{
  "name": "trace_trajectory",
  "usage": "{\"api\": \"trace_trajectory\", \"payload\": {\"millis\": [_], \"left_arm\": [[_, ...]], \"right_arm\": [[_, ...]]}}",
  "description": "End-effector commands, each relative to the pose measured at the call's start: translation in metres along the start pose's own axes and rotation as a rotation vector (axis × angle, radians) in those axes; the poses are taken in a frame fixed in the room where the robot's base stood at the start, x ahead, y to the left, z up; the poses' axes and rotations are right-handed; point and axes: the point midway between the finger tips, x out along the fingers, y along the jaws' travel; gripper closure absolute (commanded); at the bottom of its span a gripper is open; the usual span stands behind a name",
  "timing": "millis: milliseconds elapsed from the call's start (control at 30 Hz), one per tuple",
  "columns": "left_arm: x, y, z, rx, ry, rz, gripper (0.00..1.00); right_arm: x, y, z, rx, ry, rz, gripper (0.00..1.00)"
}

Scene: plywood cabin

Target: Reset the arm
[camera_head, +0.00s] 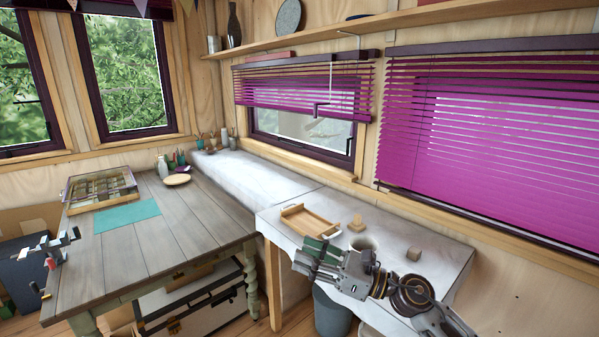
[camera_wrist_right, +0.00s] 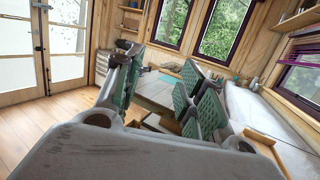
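My right gripper (camera_head: 312,258) reaches in from the lower right in the head view, above the white counter and just in front of the wooden tray. In the right wrist view its green-padded fingers (camera_wrist_right: 160,92) stand wide apart with nothing between them. The grey table and floor show through the gap.
The white counter (camera_head: 440,258) holds a wooden tray (camera_head: 318,229), a small wooden piece (camera_head: 357,223), a cup (camera_head: 362,243) and a block (camera_head: 414,253). A grey plank table (camera_head: 160,240) bears a teal mat (camera_head: 127,216) and a compartment box (camera_head: 100,190).

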Motion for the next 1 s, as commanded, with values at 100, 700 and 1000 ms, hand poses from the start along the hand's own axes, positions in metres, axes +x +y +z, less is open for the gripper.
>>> {"api": "trace_trajectory", "payload": {"millis": [100, 700, 1000], "left_arm": [[0.0, 0.0, 0.0, 0.0, 0.0, 0.0, 0.6], [0.0, 0.0, 0.0, 0.0, 0.0, 0.0, 0.6], [0.0, 0.0, 0.0, 0.0, 0.0, 0.0, 0.6]], "right_arm": [[-0.003, -0.007, 0.013, 0.142, -0.102, -0.078, 0.6], [-0.067, -0.072, 0.022, 0.88, -0.573, -0.485, 0.6], [-0.12, -0.095, -0.017, 1.251, -0.792, -0.707, 0.6]]}}
